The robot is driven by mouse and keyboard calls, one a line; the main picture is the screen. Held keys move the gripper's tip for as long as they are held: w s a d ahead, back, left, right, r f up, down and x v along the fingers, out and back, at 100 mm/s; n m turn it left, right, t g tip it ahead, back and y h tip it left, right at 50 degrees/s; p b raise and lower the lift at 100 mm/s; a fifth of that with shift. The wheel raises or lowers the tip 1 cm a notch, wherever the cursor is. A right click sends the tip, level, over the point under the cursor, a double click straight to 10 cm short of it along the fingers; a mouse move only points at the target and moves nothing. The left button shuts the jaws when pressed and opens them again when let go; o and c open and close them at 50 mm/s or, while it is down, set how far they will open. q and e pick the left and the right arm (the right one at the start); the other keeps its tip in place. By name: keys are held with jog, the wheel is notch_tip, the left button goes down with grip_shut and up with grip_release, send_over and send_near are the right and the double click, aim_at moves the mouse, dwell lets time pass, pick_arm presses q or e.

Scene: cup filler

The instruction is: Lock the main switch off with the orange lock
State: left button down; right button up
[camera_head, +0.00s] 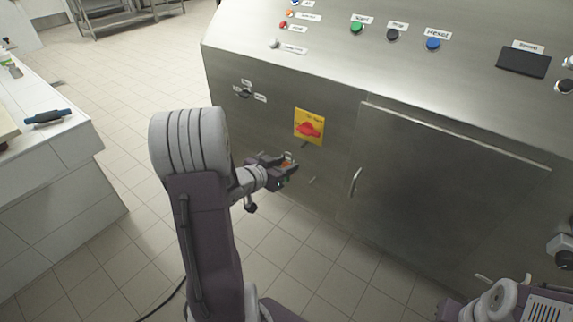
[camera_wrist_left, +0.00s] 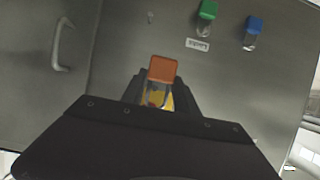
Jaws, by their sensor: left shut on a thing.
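The main switch (camera_head: 309,128) is a red handle on a yellow plate on the steel cabinet front. My left gripper (camera_head: 286,164) is just below and left of it, apart from the cabinet. It is shut on the orange lock (camera_wrist_left: 163,69), which shows in the left wrist view with its shackle between the fingers. A patch of yellow (camera_wrist_left: 157,99) shows behind the shackle, partly hidden by the fingers. In the head view the lock is small and mostly hidden by the gripper. My right gripper is not seen; only parts of my right arm show at bottom right.
A green lock (camera_wrist_left: 208,10) and a blue lock (camera_wrist_left: 254,26) hang on the cabinet. A cabinet door (camera_head: 450,190) with a handle (camera_head: 355,181) is to the right of the switch. A small black selector (camera_head: 244,92) is to its left. A white counter (camera_head: 50,150) stands at the left.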

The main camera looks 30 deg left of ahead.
aim_at(307, 151)
pick_arm(q)
jog(key=shift+w+d+f+b, duration=0.1)
jog(key=shift+w+b, duration=0.2)
jog(key=shift+w, duration=0.95)
jog(key=shift+w+d+f+b, duration=0.15)
jog(key=shift+w+b, duration=0.15)
jog(key=shift+w, duration=0.9)
jog(key=shift+w+d+f+b, duration=0.1)
jog(key=shift+w+b, duration=0.2)
jog(key=shift+w, duration=0.95)
jog(key=shift+w+f, duration=0.25)
jog(key=shift+w, duration=0.35)
jog(key=c, duration=0.9)
grip_release()
jog(key=shift+o, duration=0.2)
